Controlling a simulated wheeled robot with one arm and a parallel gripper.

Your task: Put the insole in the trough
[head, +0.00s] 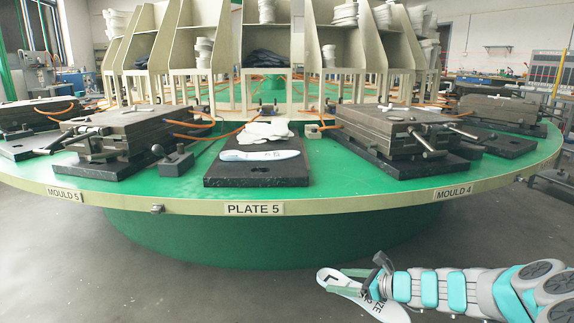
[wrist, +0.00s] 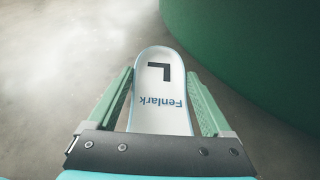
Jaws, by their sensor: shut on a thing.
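My gripper (head: 350,281) is at the lower right of the head view, low in front of the carousel and apart from it. It is shut on a white insole (wrist: 160,95) marked with a black "L" and blue "Fenlark" lettering. In the wrist view the insole lies between the two green fingers, its rounded end pointing away from the gripper. It also shows in the head view (head: 389,309), partly hidden by the gripper. A second white insole (head: 260,155) lies on the black plate (head: 256,175) above the "PLATE 5" label. I cannot make out a trough in either view.
The round green carousel table (head: 185,185) carries metal moulds left (head: 115,132) and right (head: 390,130) of the plate. White gloves or cloth (head: 265,131) lie behind the second insole. Tall cream racks stand behind. Grey floor below my gripper looks clear.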

